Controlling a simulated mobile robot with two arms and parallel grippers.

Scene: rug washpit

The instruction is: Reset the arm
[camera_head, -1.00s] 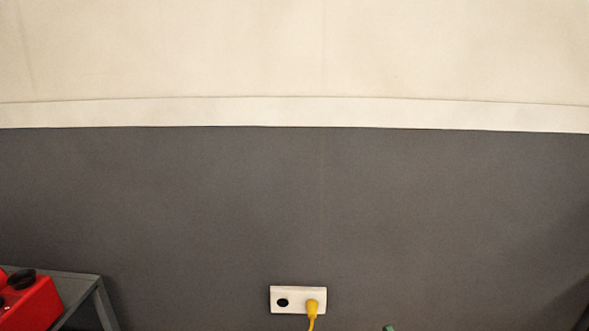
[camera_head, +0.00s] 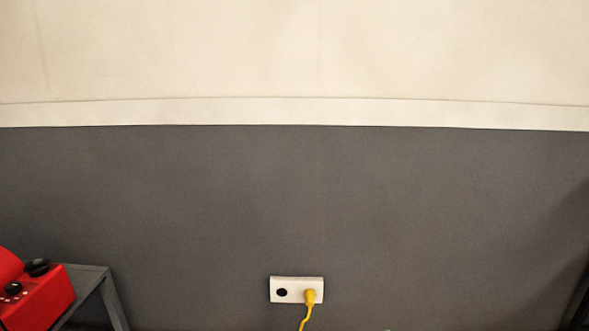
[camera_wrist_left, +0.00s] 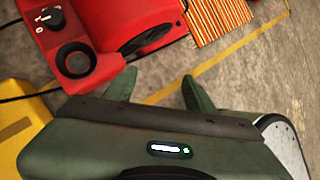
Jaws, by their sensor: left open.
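My left gripper (camera_wrist_left: 158,76) shows in the left wrist view, with its two dark green fingers spread apart and nothing between them. Its dark green body with a small lit indicator fills the bottom of that view. A red machine (camera_wrist_left: 110,28) with a black knob and a round black-rimmed opening lies beyond the fingertips. I cannot tell whether the fingers touch it. Neither gripper shows in the head view, and my right gripper is hidden from both views.
In the head view, a red device (camera_head: 45,298) sits on a grey stand (camera_head: 88,278) at lower left. A wall outlet (camera_head: 297,282) holds a yellow plug (camera_head: 310,296). The wrist view shows a yellow object (camera_wrist_left: 22,125), orange ribbed material (camera_wrist_left: 215,18) and concrete floor (camera_wrist_left: 255,75).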

